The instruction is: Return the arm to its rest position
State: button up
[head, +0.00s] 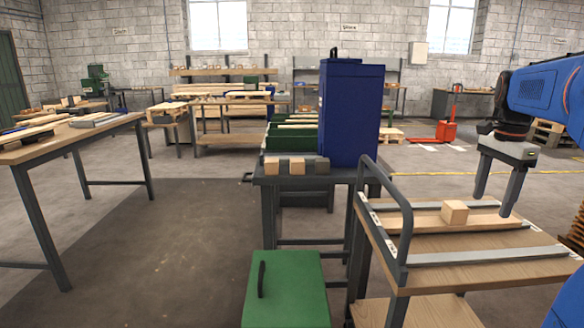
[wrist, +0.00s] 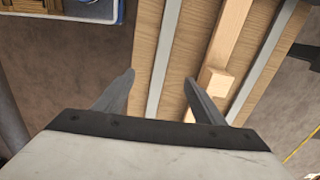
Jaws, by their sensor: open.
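My gripper (head: 492,188) is open and empty, with its two grey fingers pointing down above the right part of the wooden cart top (head: 440,243). A small wooden block (head: 455,212) sits on a light board (head: 480,221) on the cart, a little left of the fingers in the head view. In the wrist view my gripper (wrist: 160,78) has its fingers apart, with a grey metal strip (wrist: 165,45) and the cart top beyond them. The block (wrist: 216,82) shows there just right of the right finger, apart from it as far as I can tell. My blue arm comes in from the right.
A table with a tall blue cabinet (head: 350,112), green bins (head: 290,138) and small blocks (head: 298,166) stands left of the cart. A green box (head: 285,290) is in front of it. A workbench (head: 70,138) is at far left. Floor between is clear.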

jog(key=s+a+f+n+t, duration=0.2)
jog(key=s+a+f+n, duration=0.7)
jog(key=a, duration=0.3)
jog(key=s+a+f+n+t, duration=0.2)
jog(key=s+a+f+n, duration=0.6)
jog(key=a, duration=0.5)
jog(key=shift+s+f+n+t, duration=0.3)
jog(key=shift+s+f+n, duration=0.15)
jog(key=shift+s, duration=0.65)
